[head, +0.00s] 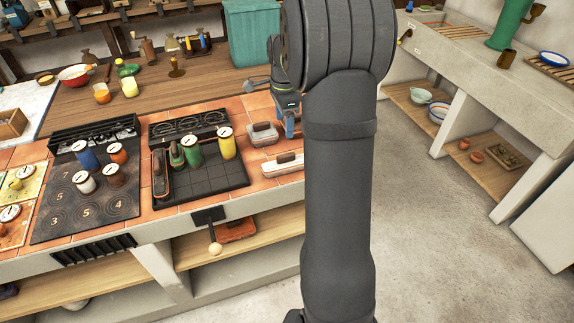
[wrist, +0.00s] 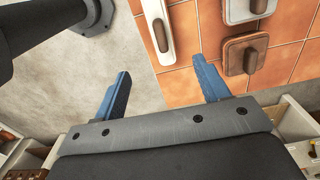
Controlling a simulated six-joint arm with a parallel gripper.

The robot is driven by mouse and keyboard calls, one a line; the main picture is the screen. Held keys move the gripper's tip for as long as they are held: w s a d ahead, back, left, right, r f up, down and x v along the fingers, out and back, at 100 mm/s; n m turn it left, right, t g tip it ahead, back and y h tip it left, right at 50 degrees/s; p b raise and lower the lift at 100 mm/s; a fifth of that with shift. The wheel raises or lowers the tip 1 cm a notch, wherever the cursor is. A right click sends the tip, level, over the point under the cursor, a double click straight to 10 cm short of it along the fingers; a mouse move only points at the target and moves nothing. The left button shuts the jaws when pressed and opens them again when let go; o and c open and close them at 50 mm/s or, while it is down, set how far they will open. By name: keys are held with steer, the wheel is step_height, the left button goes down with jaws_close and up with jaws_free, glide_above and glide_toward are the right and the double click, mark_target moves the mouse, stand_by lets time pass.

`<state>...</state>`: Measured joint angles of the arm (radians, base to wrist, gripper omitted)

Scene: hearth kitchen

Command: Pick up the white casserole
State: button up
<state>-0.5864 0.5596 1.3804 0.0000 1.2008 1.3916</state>
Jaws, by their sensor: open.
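A pale, whitish pot (head: 421,96) with small side handles stands on the lower shelf at the right in the head view. It is the thing most like a white casserole, but it is small there and I cannot be sure. It does not show in the wrist view. My gripper (head: 289,123) is far to its left, over the right edge of the tiled counter. In the wrist view my gripper (wrist: 161,68) has its blue fingers wide apart with nothing between them. The floor and the counter's edge show beyond them.
Flat white blocks with brown handles (head: 282,163) lie on the tiles close to my gripper; one long white block (wrist: 158,32) is just beyond the fingertips. Coloured canisters (head: 194,153) stand on the stove. A bowl (head: 438,112) sits beside the pot. Open floor (head: 425,220) separates counter and shelf.

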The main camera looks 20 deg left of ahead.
mark_target(286, 154)
step_height(286, 154, down, 11)
steer(key=shift+r, duration=0.2)
steer(key=shift+w+d+f, duration=0.1)
steer(key=shift+f, duration=1.25)
steer(key=shift+w+d+f, duration=0.1)
steer(key=shift+f, duration=1.25)
steer(key=shift+c, duration=0.5)
steer(key=c, duration=1.1)
steer(key=shift+r, duration=0.1)
steer(key=shift+c, duration=0.4)
steer(key=shift+a+r, duration=0.1)
